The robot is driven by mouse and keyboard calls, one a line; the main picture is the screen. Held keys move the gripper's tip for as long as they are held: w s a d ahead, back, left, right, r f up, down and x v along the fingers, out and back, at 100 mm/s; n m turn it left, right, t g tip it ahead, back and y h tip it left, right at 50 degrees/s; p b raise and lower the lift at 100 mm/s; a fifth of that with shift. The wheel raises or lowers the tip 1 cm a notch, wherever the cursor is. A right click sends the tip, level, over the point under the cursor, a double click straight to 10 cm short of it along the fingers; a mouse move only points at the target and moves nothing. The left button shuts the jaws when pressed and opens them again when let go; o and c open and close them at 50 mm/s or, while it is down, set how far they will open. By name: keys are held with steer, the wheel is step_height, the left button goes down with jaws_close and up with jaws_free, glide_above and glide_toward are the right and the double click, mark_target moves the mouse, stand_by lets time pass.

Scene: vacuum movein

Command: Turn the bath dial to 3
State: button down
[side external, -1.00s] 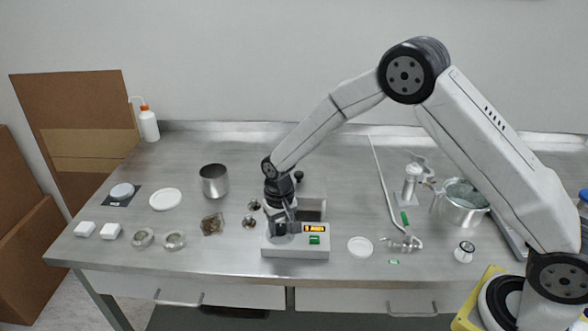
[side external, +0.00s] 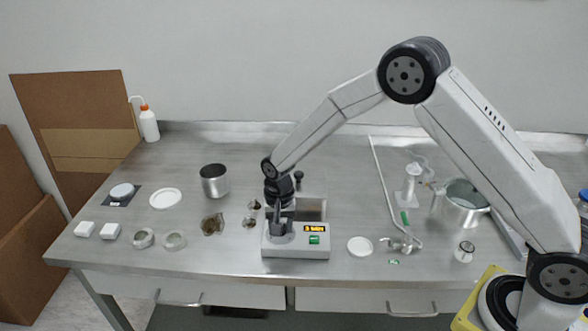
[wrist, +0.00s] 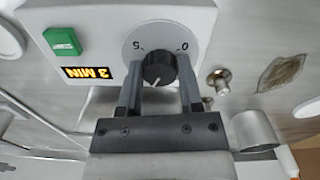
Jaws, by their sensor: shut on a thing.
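The bath is a white box (side external: 310,252) on the bench with a black dial knob (wrist: 158,66) on a grey round plate (wrist: 133,43). In the wrist view the plate shows the marks 0 and 5, and the rest of the scale is hidden. The knob's white line points toward my gripper's palm, slightly left. My gripper (wrist: 161,82) has its fingers on either side of the knob and is shut on it. In the side view my gripper (side external: 279,228) covers most of the knob. The lit display (wrist: 87,73) reads 3 MIN, upside down in the wrist view.
A green switch (wrist: 63,41) sits beside the display.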

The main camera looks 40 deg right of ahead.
mark_target(284, 227)
steer(key=shift+c, duration=1.3)
jaws_free()
steer(key=shift+r, duration=0.1)
steer(key=shift+r, duration=3.85)
steer(key=shift+s+d+r, duration=0.2)
steer(key=shift+s+d, duration=0.1)
steer(key=shift+s, duration=0.1)
steer(key=s+d+r+n+t, duration=0.1)
steer(key=s+d+n, duration=0.2)
steer(key=s, duration=0.7)
steer(key=s+d+r+n+t, duration=0.1)
steer(key=s+d+n, duration=0.3)
steer(key=s, duration=0.6)
steer(key=shift+d+r+t, duration=0.3)
steer(key=shift+d, duration=0.1)
